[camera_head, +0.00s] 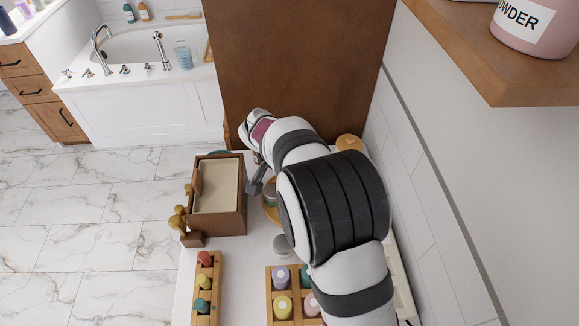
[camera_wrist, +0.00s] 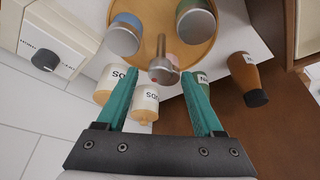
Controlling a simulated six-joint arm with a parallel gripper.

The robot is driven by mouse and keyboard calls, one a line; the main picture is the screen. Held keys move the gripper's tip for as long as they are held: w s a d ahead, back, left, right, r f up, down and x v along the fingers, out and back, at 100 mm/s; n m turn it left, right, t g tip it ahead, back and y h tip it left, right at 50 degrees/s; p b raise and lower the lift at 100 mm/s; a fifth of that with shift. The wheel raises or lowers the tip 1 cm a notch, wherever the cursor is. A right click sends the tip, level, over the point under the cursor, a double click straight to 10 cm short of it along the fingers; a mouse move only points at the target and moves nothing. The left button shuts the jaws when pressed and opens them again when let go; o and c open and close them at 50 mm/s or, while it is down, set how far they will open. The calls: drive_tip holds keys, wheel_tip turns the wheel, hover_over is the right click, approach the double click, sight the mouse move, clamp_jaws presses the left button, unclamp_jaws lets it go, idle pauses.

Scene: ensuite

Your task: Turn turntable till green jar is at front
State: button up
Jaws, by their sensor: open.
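The round wooden turntable (camera_wrist: 160,20) fills the top middle of the wrist view. A jar with a green side (camera_wrist: 196,22) stands at its right and a blue jar (camera_wrist: 124,34) at its left, both with grey lids. A grey metal post with a round end (camera_wrist: 162,66) rises near the turntable's edge, with something pink partly hidden behind it. My gripper (camera_wrist: 162,78) is open, its teal fingers on either side of the post's end; contact cannot be told. In the head view my arm hides most of the turntable (camera_head: 268,212); my gripper (camera_head: 257,184) is partly visible beside it.
Cream bottles (camera_wrist: 112,84), a green bottle (camera_wrist: 203,92) and a brown bottle (camera_wrist: 246,78) stand close around my fingers. A wooden box (camera_head: 241,222) is left of the turntable. Bottle racks (camera_head: 206,318) are nearer. A brown panel (camera_head: 290,60) and the right wall bound the counter.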

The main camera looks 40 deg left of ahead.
drive_tip(key=v, duration=1.5)
drive_tip(key=shift+s+r, duration=0.1)
drive_tip(key=s+d+g+h, duration=0.2)
drive_tip(key=d+g, duration=0.2)
drive_tip(key=d, duration=2.1)
drive_tip(key=s+d+f+m+y, duration=0.2)
drive_tip(key=s+d+m, duration=0.3)
drive_tip(key=s+d, duration=0.6)
drive_tip(key=shift+s+d+f+m+g+y, duration=0.25)
drive_tip(key=shift+s+y, duration=0.25)
drive_tip(key=shift+y, duration=0.4)
drive_tip(key=shift+d, duration=0.1)
